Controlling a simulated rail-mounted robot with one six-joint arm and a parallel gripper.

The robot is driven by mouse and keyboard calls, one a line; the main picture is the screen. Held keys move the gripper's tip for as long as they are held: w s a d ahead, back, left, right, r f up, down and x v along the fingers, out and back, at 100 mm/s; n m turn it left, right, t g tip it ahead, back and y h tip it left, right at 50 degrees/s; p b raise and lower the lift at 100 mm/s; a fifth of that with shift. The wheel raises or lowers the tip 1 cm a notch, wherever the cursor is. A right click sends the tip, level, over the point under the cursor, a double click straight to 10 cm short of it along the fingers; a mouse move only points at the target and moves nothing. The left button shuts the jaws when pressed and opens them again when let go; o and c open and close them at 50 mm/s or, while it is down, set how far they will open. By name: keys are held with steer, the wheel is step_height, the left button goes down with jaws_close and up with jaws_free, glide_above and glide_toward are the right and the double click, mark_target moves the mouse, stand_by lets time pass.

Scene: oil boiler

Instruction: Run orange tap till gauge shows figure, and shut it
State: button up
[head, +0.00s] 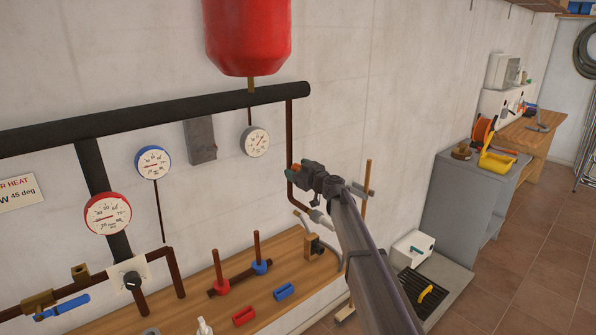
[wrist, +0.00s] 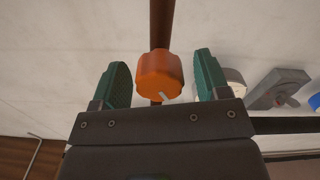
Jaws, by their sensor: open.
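The orange tap (wrist: 160,74) is a round ribbed knob on a brown pipe, with a pale mark at its lower edge. My gripper (wrist: 160,82) is open, with one green finger on each side of the tap and gaps between. In the head view my gripper (head: 296,172) is at the vertical pipe, largely hiding the tap. A white-faced gauge (head: 256,142) hangs below the red vessel; its reading is too small to tell. A blue-rimmed gauge (head: 153,162) and a red-rimmed gauge (head: 107,213) are to the left.
A black pipe (head: 170,118) runs along the wall under the red vessel (head: 247,35). A grey box (head: 201,139) is beside the white-faced gauge. A wooden bench (head: 200,282) below holds red and blue parts.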

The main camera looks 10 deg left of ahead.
steer(key=c, duration=0.9)
steer(key=shift+c, duration=0.2)
steer(key=shift+m, duration=0.3)
steer(key=shift+d+m, duration=0.1)
steer(key=shift+m, duration=2.5)
steer(key=o, duration=0.9)
steer(key=shift+o, duration=0.2)
